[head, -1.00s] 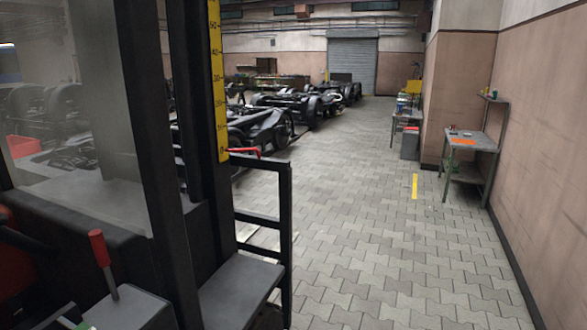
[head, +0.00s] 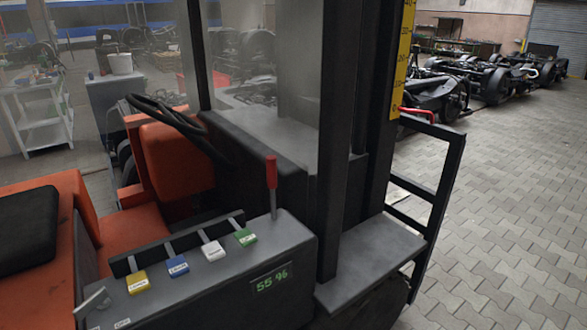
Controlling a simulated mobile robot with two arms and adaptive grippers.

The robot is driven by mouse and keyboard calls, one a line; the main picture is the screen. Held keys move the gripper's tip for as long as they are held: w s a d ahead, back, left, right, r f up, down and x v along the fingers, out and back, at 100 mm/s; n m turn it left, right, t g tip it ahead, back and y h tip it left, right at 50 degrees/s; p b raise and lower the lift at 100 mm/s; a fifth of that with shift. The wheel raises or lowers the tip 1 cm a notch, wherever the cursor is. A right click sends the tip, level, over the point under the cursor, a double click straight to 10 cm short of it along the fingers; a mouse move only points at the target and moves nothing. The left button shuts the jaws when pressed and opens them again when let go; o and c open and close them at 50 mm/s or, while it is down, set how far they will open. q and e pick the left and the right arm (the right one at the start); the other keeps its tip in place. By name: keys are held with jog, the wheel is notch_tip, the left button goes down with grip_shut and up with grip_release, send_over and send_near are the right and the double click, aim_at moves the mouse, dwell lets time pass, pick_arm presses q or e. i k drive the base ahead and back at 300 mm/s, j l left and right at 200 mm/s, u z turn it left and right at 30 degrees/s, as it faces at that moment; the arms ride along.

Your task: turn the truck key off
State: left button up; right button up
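The truck (head: 155,230) fills the left and middle of the head view, with an orange body and a dark grey control console (head: 225,285). At the console's lower left corner is a small light grey lever-like part, which looks like the key (head: 92,303), tilted up to the right. A small label (head: 122,323) sits just below it, cut by the picture's bottom edge and hard to read. A display (head: 270,283) on the console is lit and reads 55 % in green. Neither of my grippers is in view.
The console carries yellow, blue, white and green tagged levers (head: 211,249) and a red-handled lever (head: 271,173). A black mast (head: 345,130) and side rail (head: 447,180) stand to the right. Paved floor (head: 510,190) is free at right. Bogies (head: 490,78) stand behind.

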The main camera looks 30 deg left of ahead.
aim_at(100, 300)
jog(key=u, duration=2.4)
